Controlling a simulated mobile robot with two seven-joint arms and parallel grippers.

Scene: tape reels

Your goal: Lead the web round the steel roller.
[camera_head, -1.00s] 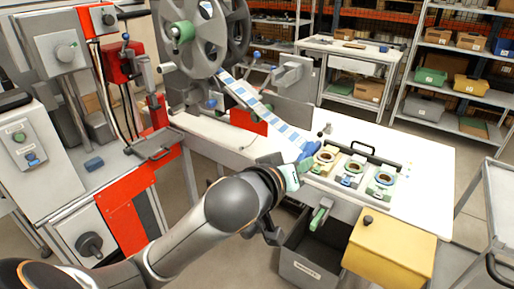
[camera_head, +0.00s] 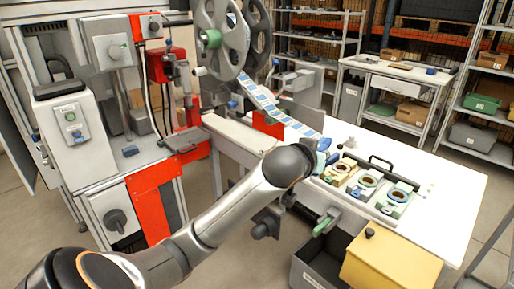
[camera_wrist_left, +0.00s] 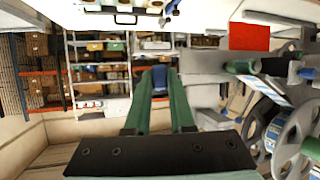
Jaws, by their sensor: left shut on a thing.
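The web (camera_head: 265,100) is a blue-and-white strip. It runs from the large grey reel (camera_head: 210,62) down to the right, to the near side of the white table. My left gripper (camera_head: 326,156) is at its lower end, mostly hidden behind my wrist. In the left wrist view my gripper's green fingers (camera_wrist_left: 160,90) are shut on a blue piece (camera_wrist_left: 160,78) at the web's end. The web (camera_wrist_left: 270,88) and reel also show at the right there. I cannot tell for sure which part is the steel roller. My right gripper is not in view.
Fixtures with ring-shaped parts (camera_head: 368,183) stand right of my left gripper. A yellow box (camera_head: 390,262) and a dark grey bin (camera_head: 308,272) are at the table's near side. A red block (camera_head: 268,124) stands under the web. The table's right part (camera_head: 450,190) is clear.

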